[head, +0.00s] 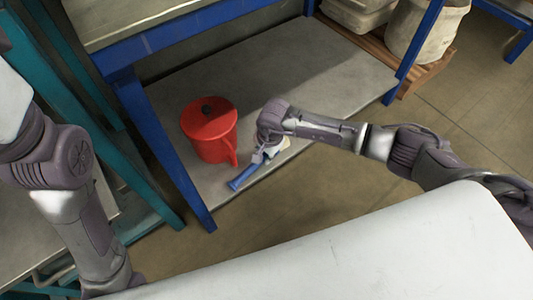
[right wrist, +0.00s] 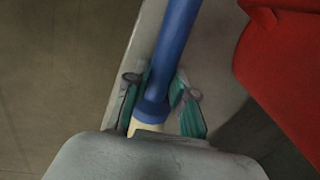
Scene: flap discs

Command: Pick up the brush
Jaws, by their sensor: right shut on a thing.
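The brush (head: 243,177) shows as a blue handle near the front edge of the grey lower shelf in the head view. A pale part shows beside my right gripper (head: 265,154). In the right wrist view the blue handle (right wrist: 174,50) runs up between the two teal-padded fingers of my right gripper (right wrist: 160,100), with a cream part below its collar. The right gripper is shut on the brush. The gripper body hides the brush's lower end. My left arm comes in at the left of the head view, but its gripper is not in view.
A red lidded pot (head: 208,137) stands on the grey shelf (head: 300,62), just left of the right gripper; it also shows in the right wrist view (right wrist: 285,60). Blue posts (head: 165,150) frame the shelf. Pale sacks or buckets (head: 425,30) stand at the back right.

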